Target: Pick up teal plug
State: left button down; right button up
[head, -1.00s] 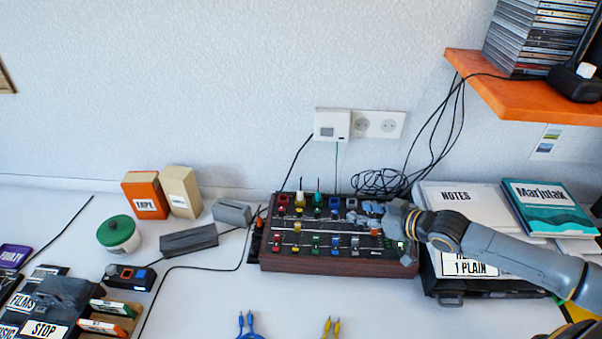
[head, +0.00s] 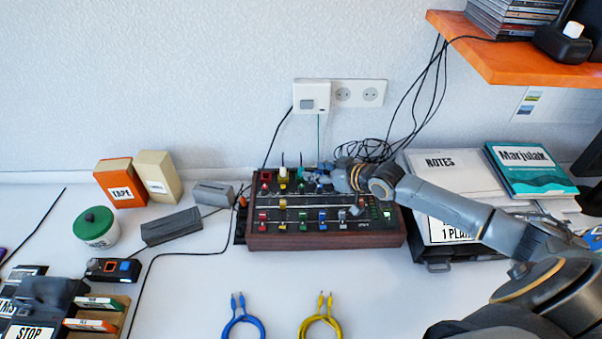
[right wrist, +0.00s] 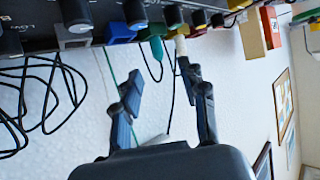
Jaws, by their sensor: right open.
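The teal plug (right wrist: 156,50) sticks out of the back part of the control panel in the right wrist view, next to a cream-yellow plug (right wrist: 182,46). In the head view the teal plug (head: 301,173) is small, just left of my right gripper (head: 322,178), which hovers over the panel's back edge. In the right wrist view my right gripper (right wrist: 160,78) is open, its fingers pointing toward the plug row. The teal plug's end lies in the gap between the fingertips, with no clear contact. My left gripper is not in view.
The panel (head: 320,241) carries several coloured knobs. Black cables (head: 365,150) tangle behind it. A yellow cable (head: 322,318) and a blue cable (head: 243,318) lie in front. A white book (head: 447,163) and a teal book (head: 525,165) lie right. An orange shelf (head: 490,60) hangs above.

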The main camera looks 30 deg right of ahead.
aim_at(302, 168)
jog(key=x, duration=0.5)
jog(key=shift+w, duration=0.2)
jog(key=shift+s, duration=0.1)
grip_shut()
